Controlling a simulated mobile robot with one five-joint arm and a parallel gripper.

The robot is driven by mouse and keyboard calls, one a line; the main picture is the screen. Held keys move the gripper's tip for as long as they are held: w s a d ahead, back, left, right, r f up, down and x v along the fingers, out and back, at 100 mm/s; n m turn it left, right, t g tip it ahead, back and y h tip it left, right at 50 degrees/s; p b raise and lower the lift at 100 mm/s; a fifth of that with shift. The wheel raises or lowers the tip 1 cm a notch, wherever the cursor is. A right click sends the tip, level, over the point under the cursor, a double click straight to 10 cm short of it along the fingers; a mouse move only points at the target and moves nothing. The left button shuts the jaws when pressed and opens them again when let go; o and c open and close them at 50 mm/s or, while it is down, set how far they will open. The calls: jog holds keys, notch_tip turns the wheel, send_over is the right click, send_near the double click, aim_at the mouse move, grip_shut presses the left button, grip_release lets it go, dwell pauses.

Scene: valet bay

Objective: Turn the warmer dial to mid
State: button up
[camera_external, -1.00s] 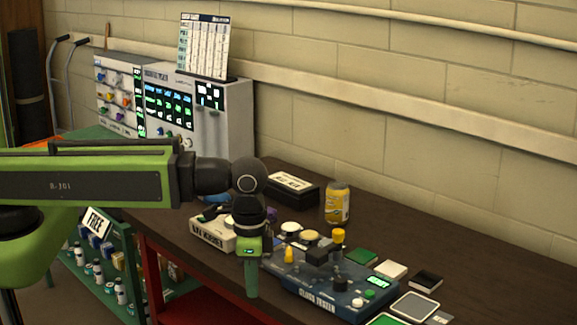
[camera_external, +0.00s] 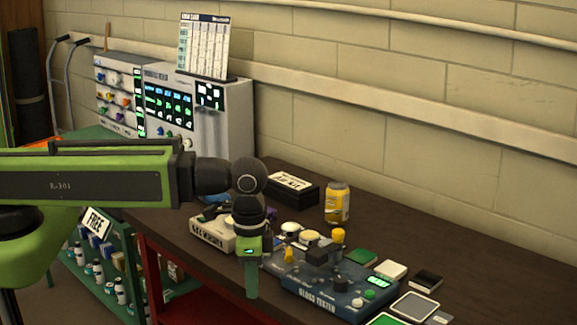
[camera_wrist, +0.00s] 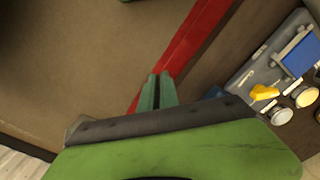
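A cream box with dark lettering, which looks like the warmer (camera_external: 213,232), sits on the dark bench in the external view. The gripper and wrist partly cover its right end, and I cannot make out its dial. My gripper (camera_external: 251,292) hangs pointing down at the bench's front edge, in front of and to the right of the cream box. In the wrist view the two green fingers of my gripper (camera_wrist: 159,76) lie close together with nothing visible between them. The fingers point over the red bench edge and the floor.
A blue gloss tester (camera_external: 325,287) with knobs and a yellow lever (camera_external: 288,254) stands right of my gripper. A yellow jar (camera_external: 337,204) and a black box (camera_external: 291,188) stand behind. A grey control cabinet (camera_external: 225,125) is at the back left. A green shelf (camera_external: 105,265) stands below left.

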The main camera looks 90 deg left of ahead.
jog(key=shift+o, duration=1.2)
jog(key=shift+n, duration=0.4)
jog(key=shift+o, duration=1.1)
jog(key=shift+w+n, duration=0.3)
jog(key=shift+n, duration=0.3)
jog(key=o, duration=0.5)
jog(key=a+r+n+p, duration=0.1)
jog(key=a, duration=0.1)
jog(key=w+a+r+n+p, duration=0.1)
jog(key=a, duration=0.1)
jog(key=w+a+r+n+p, duration=0.1)
jog(key=a+r+n+p, duration=0.1)
jog(key=shift+w, duration=0.1)
notch_tip(320, 180, up, 14)
jog(key=n+p, duration=1)
jog(key=p, duration=0.4)
send_over(227, 203)
jog(key=s, duration=0.1)
jog(key=shift+t, duration=0.3)
jog(key=f+b, duration=1.2)
jog(key=w+f+b, duration=0.1)
jog(key=f+b, duration=0.5)
jog(key=shift+f, duration=0.15)
